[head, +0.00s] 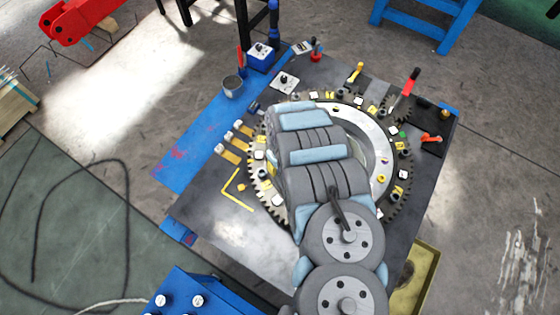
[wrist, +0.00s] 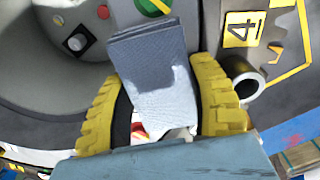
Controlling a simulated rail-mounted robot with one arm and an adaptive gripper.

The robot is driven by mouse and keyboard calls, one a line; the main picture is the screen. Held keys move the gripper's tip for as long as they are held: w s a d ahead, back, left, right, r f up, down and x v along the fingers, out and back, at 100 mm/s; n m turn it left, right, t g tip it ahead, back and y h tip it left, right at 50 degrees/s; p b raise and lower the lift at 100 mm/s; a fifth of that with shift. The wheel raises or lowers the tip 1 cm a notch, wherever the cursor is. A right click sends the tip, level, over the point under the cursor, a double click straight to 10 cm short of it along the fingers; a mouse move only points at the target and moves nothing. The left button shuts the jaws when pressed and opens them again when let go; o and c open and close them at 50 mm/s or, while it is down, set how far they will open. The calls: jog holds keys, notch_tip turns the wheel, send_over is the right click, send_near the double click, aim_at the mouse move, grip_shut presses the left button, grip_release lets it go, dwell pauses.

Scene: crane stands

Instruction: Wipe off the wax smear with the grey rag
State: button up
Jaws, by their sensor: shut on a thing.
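My gripper (wrist: 163,100) shows in the wrist view with two ridged yellow fingers, shut on the grey rag (wrist: 150,50). The rag is a folded grey-blue pad that sticks out beyond the fingers, over a grey surface inside a round part. I cannot tell whether the rag touches that surface. In the head view my arm covers the gripper and the rag, over the left and middle of the toothed ring (head: 383,150). I cannot make out the wax smear in either view; the rag or my arm may hide it.
The ring lies on a dark table (head: 228,217) and carries several small blocks and knobs. A grey cup (head: 232,88), a blue box (head: 261,56) and a red-handled tool (head: 410,82) stand around it. The table's front left is mostly clear. A blue trestle (head: 430,22) stands behind.

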jog(key=shift+o, duration=0.2)
jog(key=shift+w+f+b, duration=0.2)
jog(key=shift+w+b, duration=0.2)
jog(key=shift+w, duration=0.05)
jog(key=shift+w+a+r, duration=0.15)
jog(key=shift+w+a, duration=0.15)
jog(key=shift+w, duration=0.3)
jog(key=shift+c, duration=0.2)
jog(key=shift+s+d+r, duration=0.1)
jog(key=shift+s+r, duration=0.15)
jog(key=shift+s+d+f+p, duration=0.1)
jog(key=shift+s+d+p, duration=0.05)
jog(key=shift+s+p, duration=0.25)
jog(key=shift+s+d+f+p, duration=0.1)
jog(key=shift+s+p, duration=0.2)
jog(key=shift+s, duration=0.2)
jog(key=shift+o, duration=0.3)
jog(key=shift+w+f+b, duration=0.3)
jog(key=shift+w+b, duration=0.2)
jog(key=shift+w+a+r+b, duration=0.15)
jog(key=shift+w+a+b, duration=0.15)
jog(key=shift+w, duration=0.4)
jog(key=shift+c, duration=0.2)
jog(key=shift+s+d+r+p, duration=0.1)
jog(key=shift+s+r+p, duration=0.2)
jog(key=shift+p, duration=0.15)
jog(key=shift+s+f, duration=0.1)
jog(key=shift+s, duration=0.1)
